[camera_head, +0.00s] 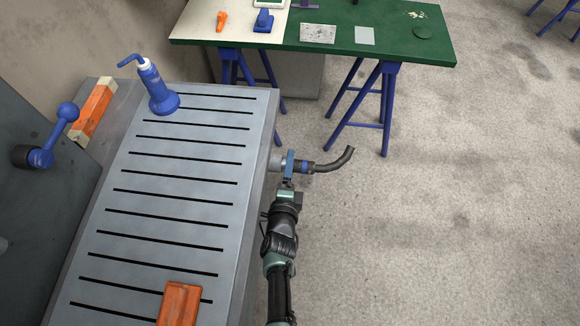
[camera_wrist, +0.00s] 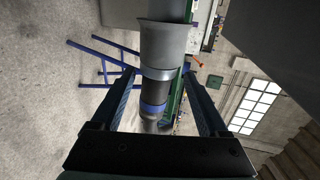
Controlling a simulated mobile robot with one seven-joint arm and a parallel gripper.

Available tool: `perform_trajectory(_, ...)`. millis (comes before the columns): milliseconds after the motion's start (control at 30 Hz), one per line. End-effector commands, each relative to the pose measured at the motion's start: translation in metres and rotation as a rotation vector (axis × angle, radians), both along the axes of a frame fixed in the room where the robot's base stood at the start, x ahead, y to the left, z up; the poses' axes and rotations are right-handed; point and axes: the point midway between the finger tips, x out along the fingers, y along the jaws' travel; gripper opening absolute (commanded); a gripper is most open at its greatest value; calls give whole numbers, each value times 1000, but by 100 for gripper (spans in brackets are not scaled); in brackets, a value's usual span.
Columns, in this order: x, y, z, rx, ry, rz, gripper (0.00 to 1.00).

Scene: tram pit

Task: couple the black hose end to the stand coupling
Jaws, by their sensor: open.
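The stand coupling (camera_head: 275,160) is a grey stub on the right side of the slotted metal stand. The black hose end (camera_head: 318,168), with a blue band, lies in line with it, and its hose curves away to the right, unsupported. My gripper (camera_head: 290,163) is at the joint between them. In the wrist view, my open fingers (camera_wrist: 160,75) stand on both sides of the hose end (camera_wrist: 153,92), with gaps showing. The grey coupling (camera_wrist: 166,45) meets it at a collar. They look joined and aligned; whether they are locked I cannot tell.
The slotted stand top (camera_head: 190,150) holds a blue bottle (camera_head: 158,92) and an orange block (camera_head: 179,303). An orange and cream block (camera_head: 93,108) lies at its left edge. A green table (camera_head: 385,40) on blue trestles stands behind.

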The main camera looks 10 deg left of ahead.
Motion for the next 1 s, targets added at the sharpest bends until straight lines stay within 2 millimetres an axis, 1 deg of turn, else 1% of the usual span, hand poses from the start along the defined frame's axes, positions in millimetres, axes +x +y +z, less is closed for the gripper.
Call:
perform_trajectory(167, -4, 0, 0, 0, 3, 0, 78)
perform_trajectory(267, -13, 0, 2, 1, 3, 0, 78)
perform_trajectory(367, -27, 0, 7, 1, 2, 0, 78)
perform_trajectory(700, -85, 0, 22, 0, 2, 0, 78)
perform_trajectory(900, -108, -1, 28, 0, 2, 0, 78)
perform_trajectory(1000, -114, 0, 30, 0, 0, 0, 78)
